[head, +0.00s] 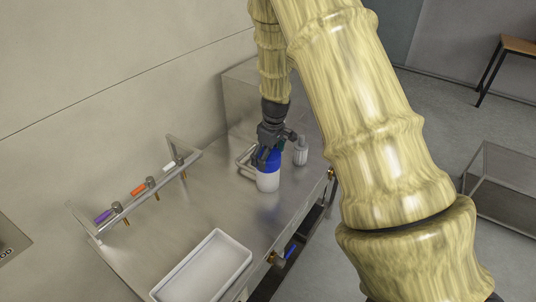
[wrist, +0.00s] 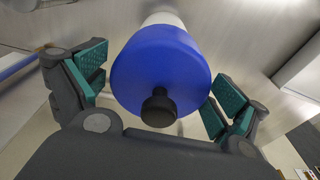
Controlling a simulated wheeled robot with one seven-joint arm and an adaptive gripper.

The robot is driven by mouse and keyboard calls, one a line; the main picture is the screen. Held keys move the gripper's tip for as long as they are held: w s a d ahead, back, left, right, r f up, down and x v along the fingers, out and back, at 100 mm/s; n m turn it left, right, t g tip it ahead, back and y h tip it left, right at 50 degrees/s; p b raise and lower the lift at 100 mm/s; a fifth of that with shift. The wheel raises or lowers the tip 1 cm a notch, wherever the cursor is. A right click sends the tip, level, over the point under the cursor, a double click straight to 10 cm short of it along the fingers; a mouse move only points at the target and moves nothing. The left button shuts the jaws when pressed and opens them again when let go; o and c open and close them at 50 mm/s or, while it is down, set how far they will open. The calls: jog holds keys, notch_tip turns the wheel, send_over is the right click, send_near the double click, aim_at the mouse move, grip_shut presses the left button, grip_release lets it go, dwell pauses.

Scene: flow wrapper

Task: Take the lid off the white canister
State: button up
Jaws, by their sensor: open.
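The white canister (head: 268,182) stands upright on the metal counter in the head view. Its blue lid (head: 270,160) is on top of it. In the wrist view the blue lid (wrist: 160,68) with a black knob (wrist: 158,108) fills the middle, and a bit of the white canister body (wrist: 165,19) shows behind it. My gripper (head: 266,155) is at the lid in the head view. In the wrist view my gripper (wrist: 155,95) is open, its teal-padded fingers on either side of the lid, with visible gaps. Whether a pad touches the lid is not clear.
A grey-white bottle (head: 300,151) stands just right of the canister. A metal rail (head: 246,163) is close on its left. A white tray (head: 206,266) lies at the counter's front. Bare counter (head: 205,205) lies between.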

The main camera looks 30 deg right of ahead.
jog(key=shift+f, duration=0.45)
jog(key=shift+c, duration=0.3)
jog(key=c, duration=0.9)
jog(key=shift+c, duration=0.2)
jog(key=shift+r, duration=0.15)
